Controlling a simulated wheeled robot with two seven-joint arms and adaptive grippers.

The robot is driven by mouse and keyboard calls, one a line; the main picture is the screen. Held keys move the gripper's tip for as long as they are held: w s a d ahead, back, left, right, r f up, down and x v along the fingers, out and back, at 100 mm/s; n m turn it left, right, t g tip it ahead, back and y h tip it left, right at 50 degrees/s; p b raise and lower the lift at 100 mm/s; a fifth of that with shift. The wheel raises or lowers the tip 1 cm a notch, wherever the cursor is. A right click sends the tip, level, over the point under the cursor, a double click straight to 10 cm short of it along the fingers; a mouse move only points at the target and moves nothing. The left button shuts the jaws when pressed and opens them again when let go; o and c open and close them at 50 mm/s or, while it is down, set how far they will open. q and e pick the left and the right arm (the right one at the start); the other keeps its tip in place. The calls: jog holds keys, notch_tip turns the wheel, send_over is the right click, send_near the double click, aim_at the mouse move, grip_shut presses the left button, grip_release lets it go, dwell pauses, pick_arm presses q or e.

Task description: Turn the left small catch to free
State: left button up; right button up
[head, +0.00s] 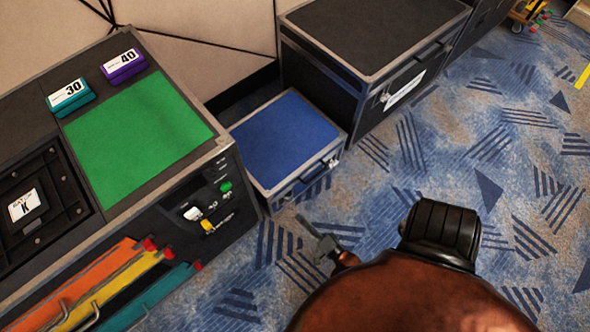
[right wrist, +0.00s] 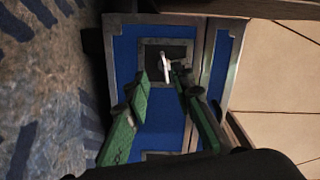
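The blue case (head: 283,138) with metal edges stands on the carpet between the black cases. In the right wrist view its blue front (right wrist: 127,75) shows turned on its side, with the floor at left. The small silver catch (right wrist: 164,66) sits on a dark recessed plate (right wrist: 178,48), its bright lever running roughly up and down in that picture. My right gripper (right wrist: 160,80) is open, with its green fingers on either side of the catch's lower end; I cannot tell whether they touch it. In the head view my right gripper (head: 325,243) is small and low before the case. My left gripper is out of view.
A black case (head: 390,105) stands close at the right of the blue case. A bench with a green mat (head: 138,145) and 30 (head: 70,95) and 40 (head: 124,67) blocks is at left. Patterned carpet (head: 480,130) is free at right.

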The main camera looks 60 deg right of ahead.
aim_at(288, 201)
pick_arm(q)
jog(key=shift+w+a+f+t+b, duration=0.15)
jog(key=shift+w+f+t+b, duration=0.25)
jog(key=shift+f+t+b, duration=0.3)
pick_arm(e)
jog(key=w+d+m+h, duration=0.1)
jog(key=w+d, duration=0.3)
jog(key=w, duration=0.3)
jog(key=shift+w+r, duration=0.2)
jog(key=shift+w, duration=0.05)
grip_shut()
